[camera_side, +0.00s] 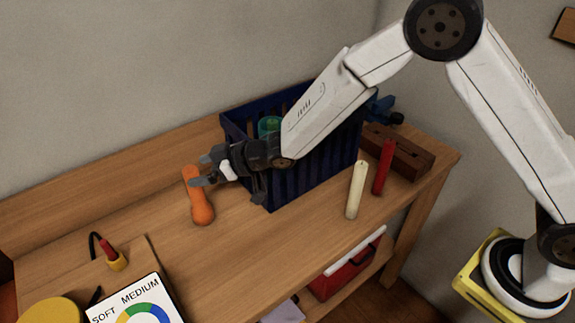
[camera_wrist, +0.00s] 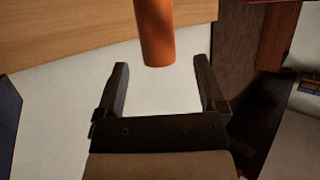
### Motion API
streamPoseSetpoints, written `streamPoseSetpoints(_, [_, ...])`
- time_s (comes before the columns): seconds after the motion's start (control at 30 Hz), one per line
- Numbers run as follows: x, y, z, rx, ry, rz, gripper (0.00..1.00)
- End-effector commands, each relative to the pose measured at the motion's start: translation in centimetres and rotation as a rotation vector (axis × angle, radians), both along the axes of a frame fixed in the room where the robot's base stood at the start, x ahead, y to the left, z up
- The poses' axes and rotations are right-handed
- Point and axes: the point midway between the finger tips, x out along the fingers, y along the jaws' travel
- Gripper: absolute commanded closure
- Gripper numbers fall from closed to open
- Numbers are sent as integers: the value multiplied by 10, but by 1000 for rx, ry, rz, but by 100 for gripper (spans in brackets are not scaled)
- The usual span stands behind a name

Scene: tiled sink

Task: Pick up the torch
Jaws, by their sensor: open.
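The torch is an orange, rounded handle-like object (camera_side: 201,208) lying on the wooden bench in the side view, left of the blue crate. In the wrist view, its orange end (camera_wrist: 156,35) shows at the top, roughly centred between the fingers and just beyond their tips. My gripper (camera_side: 201,170) is open and empty, with its fingertips beside the torch's upper end in the side view. The wrist view also shows the two fingers (camera_wrist: 161,66) spread apart. I cannot tell whether a finger touches the torch. Part of its upper end is hidden by the gripper.
A dark blue crate (camera_side: 316,165) holding a green item (camera_side: 269,126) stands close right of my gripper. A cream candle-like stick (camera_side: 356,190), a red one (camera_side: 383,168) and a brown block (camera_side: 408,157) are further right. A dial card (camera_side: 133,302) lies front left.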

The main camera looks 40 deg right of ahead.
Motion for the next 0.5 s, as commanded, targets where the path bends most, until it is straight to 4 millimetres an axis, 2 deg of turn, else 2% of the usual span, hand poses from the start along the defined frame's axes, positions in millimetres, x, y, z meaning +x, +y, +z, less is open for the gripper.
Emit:
streamPoseSetpoints(0.3, [3,3,-2,0,2,1,10])
streamPoseSetpoints(0.5, [12,11,-8,0,2,1,10])
